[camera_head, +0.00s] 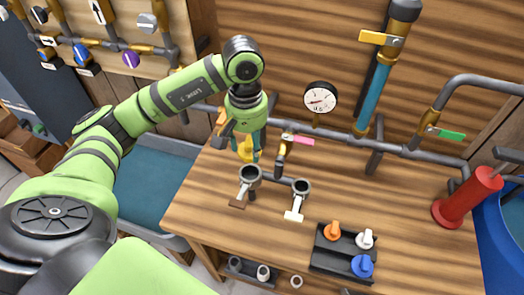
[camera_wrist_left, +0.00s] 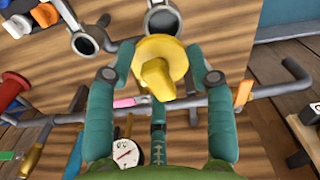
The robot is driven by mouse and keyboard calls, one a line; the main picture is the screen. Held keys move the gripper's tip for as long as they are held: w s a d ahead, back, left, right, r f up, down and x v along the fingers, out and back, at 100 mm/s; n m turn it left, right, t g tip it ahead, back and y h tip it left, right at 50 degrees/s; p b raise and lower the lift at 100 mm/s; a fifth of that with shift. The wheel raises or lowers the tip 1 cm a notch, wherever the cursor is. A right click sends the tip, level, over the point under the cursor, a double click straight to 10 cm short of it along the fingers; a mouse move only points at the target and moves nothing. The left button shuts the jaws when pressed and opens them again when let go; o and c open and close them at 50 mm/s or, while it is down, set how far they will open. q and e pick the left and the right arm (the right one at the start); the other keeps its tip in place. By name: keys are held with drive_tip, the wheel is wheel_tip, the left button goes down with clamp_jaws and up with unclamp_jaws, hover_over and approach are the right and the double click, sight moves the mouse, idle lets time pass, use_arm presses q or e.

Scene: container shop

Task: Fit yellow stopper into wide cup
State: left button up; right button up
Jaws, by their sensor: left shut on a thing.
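My left gripper (camera_head: 247,148) is shut on the yellow stopper (camera_head: 245,153) above the table. In the left wrist view the stopper (camera_wrist_left: 158,62) sits between the two teal fingers, its round disc and knob visible. The left cup (camera_head: 250,175) looks wider and is just below the gripper; the right cup (camera_head: 301,187) looks narrower. The wider cup (camera_wrist_left: 163,20) shows just beyond the stopper in the left wrist view. The stopper is apart from the cup in the head view. My right gripper is not in view.
A black tray (camera_head: 318,262) with orange, white and blue stoppers stands at the front right. A pipe (camera_head: 390,150) with valves and a gauge (camera_head: 320,97) runs behind the cups. A red cylinder (camera_head: 466,202) stands at right.

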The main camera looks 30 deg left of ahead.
use_arm(q)
drive_tip(key=shift+w+a+r, duration=0.1)
drive_tip(key=shift+w+r, duration=0.25)
drive_tip(key=shift+f, duration=0.1)
drive_tip(key=shift+s+a+f+b, duration=0.2)
drive_tip(key=shift+s+f+b, duration=0.1)
drive_tip(key=shift+f, duration=0.4)
wheel_tip(320, 180, down, 4)
drive_tip(key=b, duration=0.2)
drive_tip(key=shift+w+f+b, duration=0.1)
drive_tip(key=shift+f+b, duration=0.05)
drive_tip(key=shift+b, duration=0.25)
drive_tip(key=shift+f+b, duration=0.45)
drive_tip(key=shift+b, duration=0.15)
drive_tip(key=shift+f, duration=0.1)
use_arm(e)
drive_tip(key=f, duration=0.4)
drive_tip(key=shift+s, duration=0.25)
use_arm(q)
drive_tip(key=shift+b, duration=0.75)
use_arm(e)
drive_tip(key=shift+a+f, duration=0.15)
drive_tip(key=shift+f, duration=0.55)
